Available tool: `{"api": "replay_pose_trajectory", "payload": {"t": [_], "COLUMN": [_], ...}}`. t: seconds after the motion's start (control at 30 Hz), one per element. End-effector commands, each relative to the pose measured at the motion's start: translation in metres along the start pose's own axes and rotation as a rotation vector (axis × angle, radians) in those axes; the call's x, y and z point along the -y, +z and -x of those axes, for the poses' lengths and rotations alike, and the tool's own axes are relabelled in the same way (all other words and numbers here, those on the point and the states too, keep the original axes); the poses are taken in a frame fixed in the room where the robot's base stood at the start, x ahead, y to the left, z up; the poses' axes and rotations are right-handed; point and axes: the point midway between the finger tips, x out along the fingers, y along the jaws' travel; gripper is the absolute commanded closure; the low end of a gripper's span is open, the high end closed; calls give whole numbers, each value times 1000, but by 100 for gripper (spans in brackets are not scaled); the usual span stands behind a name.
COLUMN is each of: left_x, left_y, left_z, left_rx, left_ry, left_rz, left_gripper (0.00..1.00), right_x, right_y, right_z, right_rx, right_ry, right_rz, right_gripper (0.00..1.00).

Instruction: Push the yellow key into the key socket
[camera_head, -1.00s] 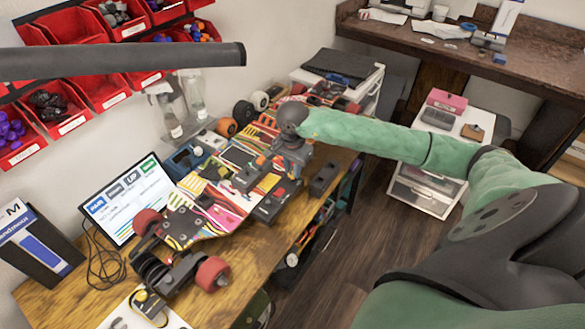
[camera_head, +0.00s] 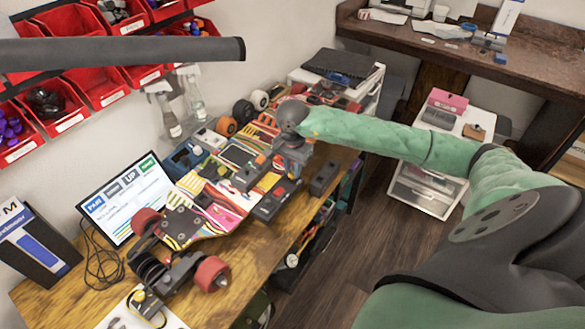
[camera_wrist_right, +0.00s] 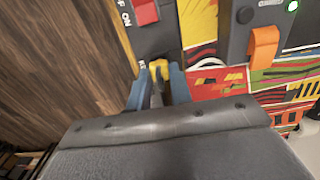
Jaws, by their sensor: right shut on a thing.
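My right gripper (camera_wrist_right: 155,85) points at the edge of a dark control box (camera_wrist_right: 153,38) with a red switch in the right wrist view. Its two blue fingers are shut on the yellow key (camera_wrist_right: 157,68), which shows as a small yellow piece between their tips. The key is right at the box's near end, by a dark recess. The fingers hide how far it sits in the key socket. In the head view the right gripper (camera_head: 284,166) is over the far right part of the colorful board (camera_head: 222,216); the key is hidden there. My left gripper is not in view.
An orange switch (camera_wrist_right: 264,45) stands on a neighbouring module. A screen (camera_head: 126,197) leans at the table's left, and red bins (camera_head: 101,86) hang on the wall. A small black block (camera_head: 323,179) lies right of the board. The wooden table's front edge (camera_head: 275,262) is clear.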

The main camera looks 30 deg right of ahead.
Motion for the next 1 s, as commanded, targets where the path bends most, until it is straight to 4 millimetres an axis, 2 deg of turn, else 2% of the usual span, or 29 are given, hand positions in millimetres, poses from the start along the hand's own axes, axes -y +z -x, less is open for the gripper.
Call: {"api": "replay_pose_trajectory", "payload": {"t": [1.0], "left_x": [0], "left_y": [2], "left_z": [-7], "left_rx": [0], "left_ry": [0], "left_rz": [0], "left_gripper": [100], "right_x": [0], "right_y": [0], "right_z": [-6], "right_rx": [0], "right_ry": [0], "right_rz": [0], "right_gripper": [100]}}
